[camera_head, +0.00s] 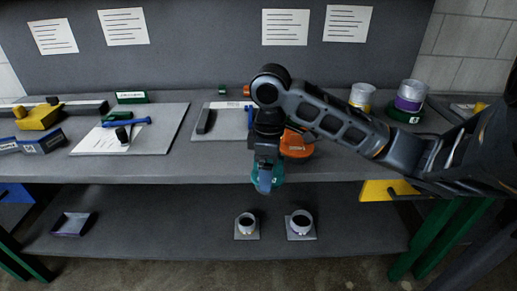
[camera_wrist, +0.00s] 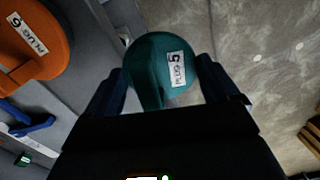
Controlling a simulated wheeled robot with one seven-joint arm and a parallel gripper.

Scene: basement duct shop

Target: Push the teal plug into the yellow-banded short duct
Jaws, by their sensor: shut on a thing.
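My gripper (camera_head: 265,178) is shut on the teal plug (camera_head: 279,172) and holds it at the bench's front edge. In the wrist view the teal plug (camera_wrist: 147,72) sits between the fingers (camera_wrist: 163,80), its label reading "PLUG 5". A grey duct with a yellow band (camera_head: 361,97) stands upright at the bench's back right, apart from the gripper. Two short, open-topped ducts stand on the lower shelf: the left one (camera_head: 246,223) shows a faint yellowish band, and the right one's (camera_head: 300,222) band is unclear.
An orange plug (camera_head: 296,144) lies on the bench beside the gripper; it also shows in the wrist view (camera_wrist: 32,42). A purple-banded duct (camera_head: 409,97) stands at the right. A small tray (camera_head: 73,224) lies on the lower shelf, with bare shelf between it and the ducts.

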